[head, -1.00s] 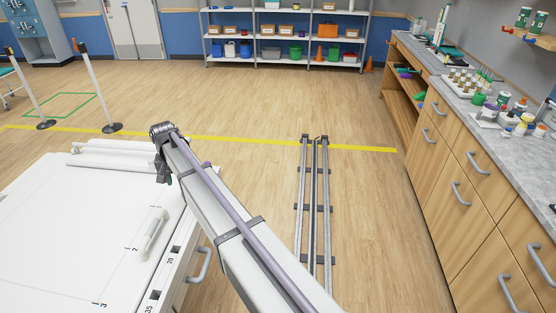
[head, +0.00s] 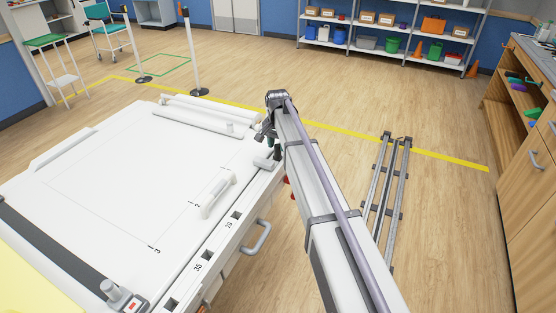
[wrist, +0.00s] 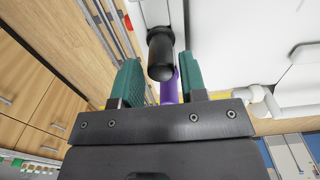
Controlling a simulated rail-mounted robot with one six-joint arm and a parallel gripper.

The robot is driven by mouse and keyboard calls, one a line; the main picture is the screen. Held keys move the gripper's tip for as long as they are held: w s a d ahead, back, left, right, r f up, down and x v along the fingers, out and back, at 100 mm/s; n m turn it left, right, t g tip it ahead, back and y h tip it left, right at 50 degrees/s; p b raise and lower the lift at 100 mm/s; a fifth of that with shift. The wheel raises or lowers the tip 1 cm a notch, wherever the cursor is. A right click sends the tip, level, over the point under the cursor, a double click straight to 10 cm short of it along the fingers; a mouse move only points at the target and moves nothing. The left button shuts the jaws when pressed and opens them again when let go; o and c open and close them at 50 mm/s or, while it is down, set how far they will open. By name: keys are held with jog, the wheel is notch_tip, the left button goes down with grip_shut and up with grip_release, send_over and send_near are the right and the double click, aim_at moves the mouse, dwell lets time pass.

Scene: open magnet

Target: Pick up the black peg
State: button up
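The black peg (wrist: 160,52) shows in the wrist view, its round end toward the camera, beside the edge of a white surface. My gripper (wrist: 159,66) is open, with one green finger on each side of the peg in the picture. Gaps show on both sides, so neither finger appears to touch it. I cannot tell how deep the peg sits between them. A purple object (wrist: 170,88) shows just beyond the peg's end. In the head view my gripper (head: 272,147) is at the right edge of the white table; I cannot make out the peg there.
The white table (head: 110,190) carries a white handle-like bar (head: 218,195) and a grey knob (head: 118,293). A red object (head: 288,187) shows beside the arm. Floor rails (head: 390,180) lie to the right, before a wooden cabinet (head: 530,170). Open floor lies beyond.

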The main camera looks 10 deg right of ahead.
aim_at(278, 152)
notch_tip(278, 152, down, 4)
jog(key=b, duration=0.3)
jog(key=shift+w+f, duration=0.15)
jog(key=shift+f, duration=0.05)
jog(key=shift+r, duration=0.2)
jog(key=c, duration=0.7)
jog(key=shift+r+p, duration=0.1)
jog(key=shift+p, duration=0.2)
